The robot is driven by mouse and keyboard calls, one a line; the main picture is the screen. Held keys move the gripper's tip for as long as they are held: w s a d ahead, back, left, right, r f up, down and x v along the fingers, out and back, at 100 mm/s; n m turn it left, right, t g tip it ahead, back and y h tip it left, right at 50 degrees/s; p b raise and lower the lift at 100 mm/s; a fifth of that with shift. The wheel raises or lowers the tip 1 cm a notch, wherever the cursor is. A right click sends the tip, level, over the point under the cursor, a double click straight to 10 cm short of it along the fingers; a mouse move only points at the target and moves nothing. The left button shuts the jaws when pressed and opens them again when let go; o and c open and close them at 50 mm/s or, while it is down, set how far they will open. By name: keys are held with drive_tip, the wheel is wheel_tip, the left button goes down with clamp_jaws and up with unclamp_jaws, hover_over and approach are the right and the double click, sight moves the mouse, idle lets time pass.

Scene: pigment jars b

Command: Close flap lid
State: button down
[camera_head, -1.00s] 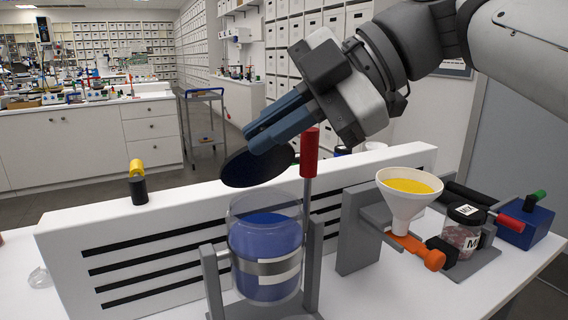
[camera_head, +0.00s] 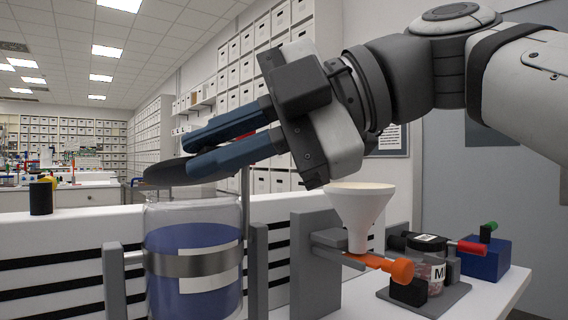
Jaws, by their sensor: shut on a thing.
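The glass jar (camera_head: 190,228) with blue pigment stands upright in a grey holder, a metal band around it.
A white funnel (camera_head: 360,205) on a grey stand with an orange valve (camera_head: 385,265) is right of the jar. A dark-lidded jar (camera_head: 428,265) and a blue box (camera_head: 484,258) stand farther right. A slotted white panel (camera_head: 75,235) runs behind, with a black knob (camera_head: 41,197) on top.

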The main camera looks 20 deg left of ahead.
drive_tip(key=shift+w+d+f+b, duration=0.1)
drive_tip(key=shift+f+b, duration=0.3)
drive_tip(key=shift+f, duration=0.25)
drive_tip(key=c, duration=1.6)
unclamp_jaws()
drive_tip(key=shift+r, duration=0.1)
drive_tip(key=shift+d+r, duration=0.1)
drive_tip(key=shift+p+v, duration=1.2)
drive_tip(key=shift+v, duration=2.65)
